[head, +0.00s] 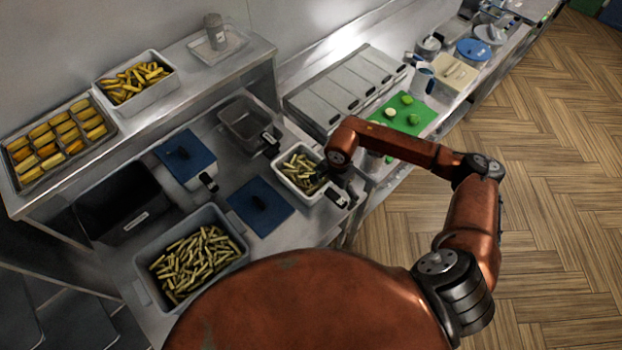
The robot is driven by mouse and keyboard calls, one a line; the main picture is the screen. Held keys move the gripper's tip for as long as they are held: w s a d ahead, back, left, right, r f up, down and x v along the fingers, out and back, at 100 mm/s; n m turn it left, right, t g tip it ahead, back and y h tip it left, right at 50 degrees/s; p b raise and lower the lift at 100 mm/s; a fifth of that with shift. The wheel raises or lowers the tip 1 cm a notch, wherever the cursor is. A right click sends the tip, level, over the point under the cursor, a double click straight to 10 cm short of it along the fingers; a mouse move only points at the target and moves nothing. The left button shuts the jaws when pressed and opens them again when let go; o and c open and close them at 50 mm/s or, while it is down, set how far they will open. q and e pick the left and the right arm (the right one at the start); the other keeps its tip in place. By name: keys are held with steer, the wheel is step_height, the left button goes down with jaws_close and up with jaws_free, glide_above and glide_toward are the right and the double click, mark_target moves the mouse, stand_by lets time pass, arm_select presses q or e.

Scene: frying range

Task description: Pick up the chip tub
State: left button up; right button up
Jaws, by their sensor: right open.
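A small white chip tub (283,176) filled with pale chips stands on the steel counter, with a black handle-like part at its lower right. My right gripper (322,182) is at the right end of this tub, over or against its rim. It is open, but its dark fingers are hard to make out, and I cannot tell whether they touch the tub. The gripper and wrist hide part of that end. A larger grey tub of chips (243,262) stands nearer, and another white tub of chips (103,91) is on the raised shelf. My left gripper is not in view.
A blue lid or board (275,195) lies beside the tub. An empty grey container (226,112) and a blue-lidded container (180,153) stand close by. A steel lidded unit (345,88) is behind, with a green cutting board (425,117) to the right.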

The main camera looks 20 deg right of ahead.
steer(key=shift+d+f, duration=0.1)
steer(key=shift+f, duration=0.8)
steer(key=shift+c, duration=0.3)
steer(key=c, duration=2)
steer(key=shift+r, duration=0.1)
